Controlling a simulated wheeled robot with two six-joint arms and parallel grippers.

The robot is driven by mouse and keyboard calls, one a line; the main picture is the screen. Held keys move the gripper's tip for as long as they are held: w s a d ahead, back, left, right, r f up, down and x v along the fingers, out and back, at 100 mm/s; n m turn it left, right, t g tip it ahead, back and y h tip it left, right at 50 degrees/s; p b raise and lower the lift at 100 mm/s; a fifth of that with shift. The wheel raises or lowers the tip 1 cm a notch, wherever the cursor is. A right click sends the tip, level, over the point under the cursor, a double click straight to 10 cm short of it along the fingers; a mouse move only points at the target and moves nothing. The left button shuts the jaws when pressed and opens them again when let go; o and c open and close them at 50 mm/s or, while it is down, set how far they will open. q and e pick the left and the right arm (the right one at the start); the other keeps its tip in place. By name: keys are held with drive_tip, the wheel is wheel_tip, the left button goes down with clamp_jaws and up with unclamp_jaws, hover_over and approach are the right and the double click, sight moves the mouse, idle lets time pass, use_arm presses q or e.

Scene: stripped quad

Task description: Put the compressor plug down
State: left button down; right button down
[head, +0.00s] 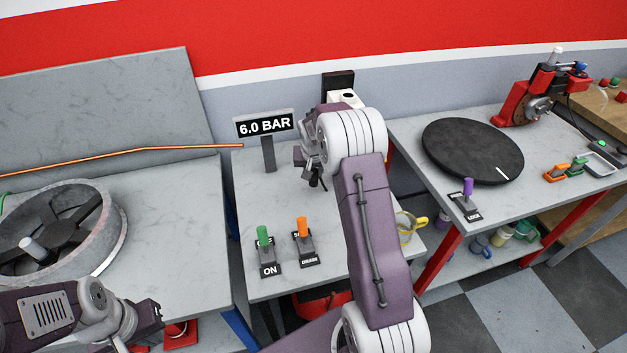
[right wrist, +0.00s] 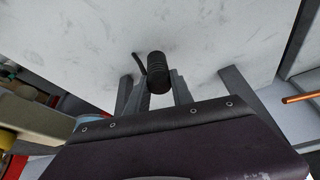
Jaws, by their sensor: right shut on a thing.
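The compressor plug (right wrist: 158,72) is a black ribbed cylinder with a short dark cable or tail beside it. In the right wrist view it sits between the fingers of my right gripper (right wrist: 160,90), which is shut on it. In the head view my right gripper (head: 314,172) is over the back part of the middle bench (head: 283,205), with a dark end of the plug (head: 316,183) just below it. The gap to the bench top is hard to judge. My left gripper (head: 150,318) is at the lower left, empty as far as I see; its fingertips are unclear.
The 6.0 BAR sign (head: 264,125) stands left of my right gripper. A green-handled switch (head: 264,240) and an orange-handled switch (head: 303,238) stand nearer on the bench. A round fan (head: 60,232) is at the left, a black turntable (head: 472,150) at the right.

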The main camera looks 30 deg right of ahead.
sight(314, 180)
wheel_tip(314, 180, down, 4)
drive_tip(key=shift+r, duration=0.1)
drive_tip(key=shift+f+b, duration=0.2)
drive_tip(key=shift+b, duration=0.1)
drive_tip(key=c, duration=1.1)
unclamp_jaws()
